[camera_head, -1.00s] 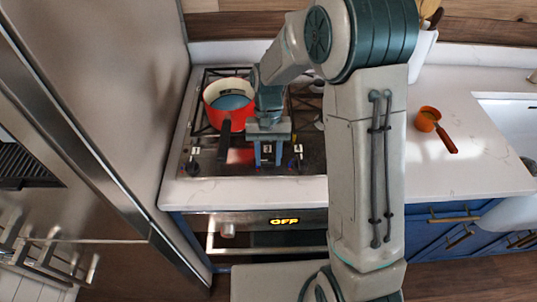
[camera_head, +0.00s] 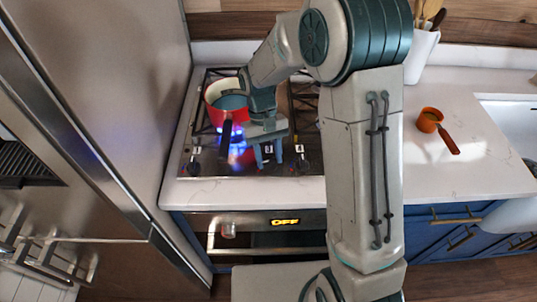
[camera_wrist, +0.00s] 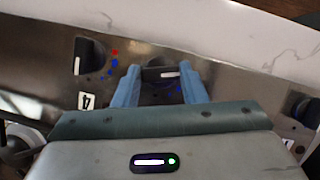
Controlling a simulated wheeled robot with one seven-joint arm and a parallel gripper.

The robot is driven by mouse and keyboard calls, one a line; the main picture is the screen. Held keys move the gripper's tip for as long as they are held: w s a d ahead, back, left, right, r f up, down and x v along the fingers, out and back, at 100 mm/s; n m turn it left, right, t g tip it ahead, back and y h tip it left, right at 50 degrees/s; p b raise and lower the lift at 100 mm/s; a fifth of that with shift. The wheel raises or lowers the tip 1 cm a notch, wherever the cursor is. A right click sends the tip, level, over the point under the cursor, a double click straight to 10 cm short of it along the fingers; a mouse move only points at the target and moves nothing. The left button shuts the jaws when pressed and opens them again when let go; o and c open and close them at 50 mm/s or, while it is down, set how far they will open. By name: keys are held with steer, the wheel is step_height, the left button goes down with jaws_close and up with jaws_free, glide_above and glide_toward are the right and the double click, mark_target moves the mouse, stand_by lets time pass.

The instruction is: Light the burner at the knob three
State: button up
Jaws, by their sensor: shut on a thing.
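My gripper (camera_head: 268,162) is at the front control strip of the cooktop (camera_head: 184,172). In the wrist view my gripper (camera_wrist: 160,78) has its blue fingers closed around a dark knob (camera_wrist: 158,73) with a white pointer line. This knob is beside knob four (camera_wrist: 88,57), which has the label 4 (camera_wrist: 87,101); its own label is hidden. In the head view a blue flame (camera_head: 237,136) burns under the red pot (camera_head: 218,114) on the left of the cooktop.
The pot's dark handle (camera_head: 225,138) points toward the front, left of my gripper. The oven display (camera_head: 285,221) reads OFF. An orange pan (camera_head: 429,121) lies on the white counter (camera_head: 460,175) at right. A metal fridge (camera_head: 110,80) stands close at left.

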steer(key=o, duration=1)
steer(key=b+v, duration=0.1)
steer(key=v, duration=1.3)
